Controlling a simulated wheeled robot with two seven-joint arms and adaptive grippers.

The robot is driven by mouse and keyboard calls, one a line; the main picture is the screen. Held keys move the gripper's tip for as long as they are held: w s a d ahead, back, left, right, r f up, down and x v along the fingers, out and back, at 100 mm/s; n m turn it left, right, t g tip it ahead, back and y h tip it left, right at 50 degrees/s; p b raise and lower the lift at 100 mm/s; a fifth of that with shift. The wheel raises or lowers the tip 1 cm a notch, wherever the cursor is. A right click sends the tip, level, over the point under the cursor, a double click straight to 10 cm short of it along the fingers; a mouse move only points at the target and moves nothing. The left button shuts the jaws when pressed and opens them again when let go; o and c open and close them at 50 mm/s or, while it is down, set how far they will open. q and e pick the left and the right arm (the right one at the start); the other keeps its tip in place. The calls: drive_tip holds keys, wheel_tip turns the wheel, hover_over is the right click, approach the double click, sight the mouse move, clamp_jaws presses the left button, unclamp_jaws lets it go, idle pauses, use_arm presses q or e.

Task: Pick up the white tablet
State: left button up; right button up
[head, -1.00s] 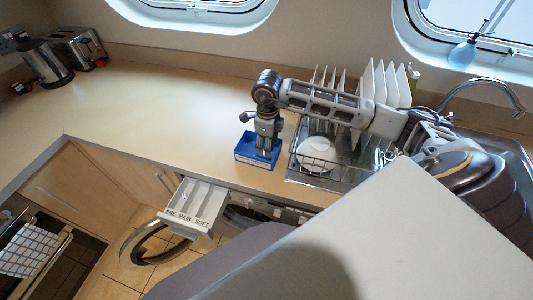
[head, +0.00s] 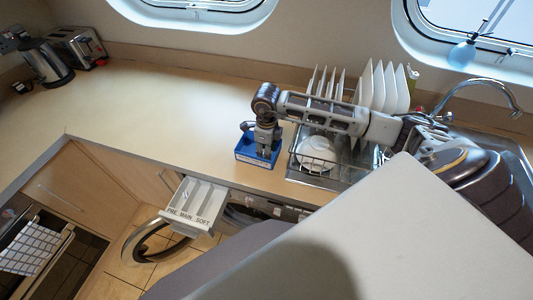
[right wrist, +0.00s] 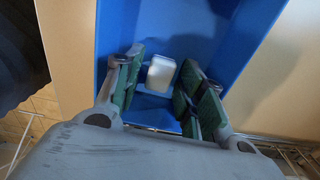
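The white tablet (right wrist: 161,73) is a small rounded block lying in a blue box (right wrist: 172,22). In the head view the box (head: 243,153) stands on the counter near its front edge, and my gripper hides the tablet. My right gripper (right wrist: 163,90) points down into the box. Its green-padded fingers are open, one on each side of the tablet, with a visible gap at both sides in the right wrist view. In the head view my right gripper (head: 265,150) is over the box. My left gripper is not in view.
A dish rack (head: 318,165) with plates and a white bowl stands right of the box, beside the sink. An open detergent drawer (head: 200,203) sticks out below the counter's front edge. A kettle (head: 45,62) and toaster (head: 75,47) are far left. The counter between is clear.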

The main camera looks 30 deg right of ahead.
drive_tip(key=c, duration=0.5)
drive_tip(key=shift+c, duration=0.2)
drive_tip(key=shift+r, duration=0.1)
wheel_tip(320, 180, up, 10)
drive_tip(key=b, duration=0.1)
drive_tip(key=shift+b, duration=0.4)
idle(0.4)
